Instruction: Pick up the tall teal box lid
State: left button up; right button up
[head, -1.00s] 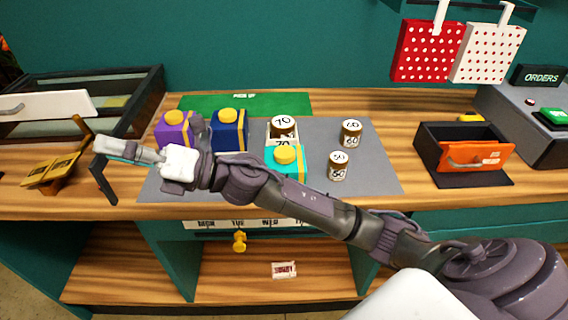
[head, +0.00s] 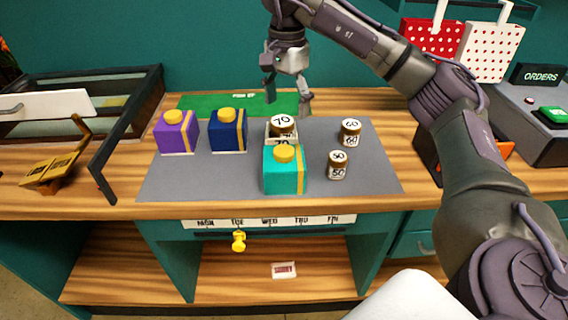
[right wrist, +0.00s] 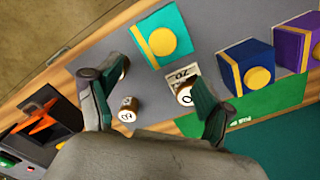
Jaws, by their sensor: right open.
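The tall teal box lid (head: 284,172) stands upright on the grey mat (head: 230,185), with a yellow knob on top and a yellow band down its side. It also shows in the right wrist view (right wrist: 160,35), beyond the fingertips. My right gripper (head: 288,100) is open and empty, above and behind the lid, near the jar marked 70 (head: 282,125). In the right wrist view my right gripper (right wrist: 158,95) has its fingers spread, with the 70 jar beside one finger. My left gripper is not in view.
A purple box (head: 176,132) and a blue box (head: 228,132) stand left of the teal lid. Jars marked 60 (head: 350,132) and 50 (head: 338,165) stand to its right. A green mat (head: 220,103) lies behind. An open-topped drawer unit (head: 90,100) is at far left.

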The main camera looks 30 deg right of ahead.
send_over(284, 150)
jog(key=f, duration=0.6)
jog(key=shift+d+f, duration=0.2)
jog(key=shift+f, duration=0.2)
jog(key=shift+a+f+p, duration=0.2)
jog(key=shift+f+p, duration=0.65)
jog(key=shift+f, duration=1.9)
jog(key=c, duration=1.2)
jog(key=shift+c, duration=0.2)
jog(key=shift+r, duration=0.2)
